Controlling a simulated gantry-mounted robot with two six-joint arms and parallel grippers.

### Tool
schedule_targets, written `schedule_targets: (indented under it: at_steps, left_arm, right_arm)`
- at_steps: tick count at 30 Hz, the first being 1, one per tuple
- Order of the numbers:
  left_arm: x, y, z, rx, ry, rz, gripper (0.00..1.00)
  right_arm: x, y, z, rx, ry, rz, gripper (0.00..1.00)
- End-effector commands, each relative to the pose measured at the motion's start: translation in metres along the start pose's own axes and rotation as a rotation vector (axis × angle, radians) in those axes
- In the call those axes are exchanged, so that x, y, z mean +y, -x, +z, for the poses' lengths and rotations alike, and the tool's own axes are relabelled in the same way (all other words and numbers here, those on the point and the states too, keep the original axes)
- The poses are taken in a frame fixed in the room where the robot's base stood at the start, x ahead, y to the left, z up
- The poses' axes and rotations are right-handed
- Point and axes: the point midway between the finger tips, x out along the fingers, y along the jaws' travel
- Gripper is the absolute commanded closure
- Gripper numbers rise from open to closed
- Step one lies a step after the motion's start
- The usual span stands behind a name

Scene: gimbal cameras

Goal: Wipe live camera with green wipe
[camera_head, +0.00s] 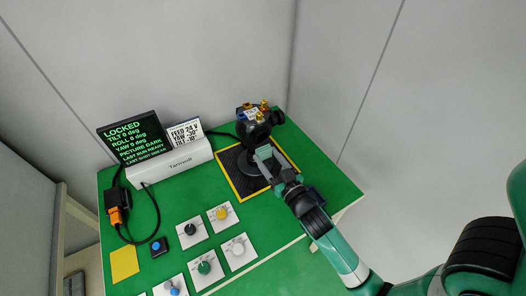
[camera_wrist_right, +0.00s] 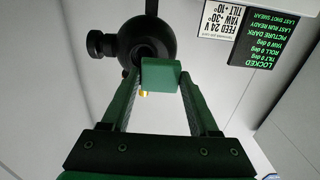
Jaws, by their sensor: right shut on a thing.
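The camera (camera_head: 254,124) is a black ball-shaped body with brass and blue fittings on top, mounted on a dark stand at the table's back right. It also shows in the right wrist view (camera_wrist_right: 148,40), just beyond the fingertips. My right gripper (camera_head: 266,156) is in front of the camera. In the right wrist view its fingers (camera_wrist_right: 160,82) are shut on a small green block-like piece, the green wipe (camera_wrist_right: 160,74). The wipe overlaps the lower part of the black ball; I cannot tell whether they touch. My left gripper is not in view.
The camera's stand is on a black mat with a yellow border (camera_head: 233,187). A display (camera_head: 134,140) reads LOCKED and PICTURE DARK; a card (camera_head: 185,134) reads FEED 24 V. A yellow square (camera_head: 123,263), an orange plug (camera_head: 116,215) and several knob plates (camera_head: 192,230) lie at front left.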

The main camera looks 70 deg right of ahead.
Motion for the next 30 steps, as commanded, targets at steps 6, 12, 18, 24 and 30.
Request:
schedule_targets:
  at_steps: [6,12,18,24,30]
  left_arm:
    - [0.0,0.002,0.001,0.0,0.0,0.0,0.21]
    - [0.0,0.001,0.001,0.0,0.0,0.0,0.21]
    - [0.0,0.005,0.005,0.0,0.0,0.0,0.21]
    - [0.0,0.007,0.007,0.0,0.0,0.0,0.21]
    - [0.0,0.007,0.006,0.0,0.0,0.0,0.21]
  right_arm:
    - [0.0,0.012,0.0,-0.001,0.0,0.0,0.91]
    - [0.0,0.012,0.0,-0.001,0.0,0.0,0.91]
    - [0.0,0.027,0.003,-0.002,0.001,-0.001,0.91]
    - [0.0,0.041,0.001,0.0,0.0,0.0,0.91]
    - [0.0,0.042,0.0,0.0,0.0,0.0,0.91]
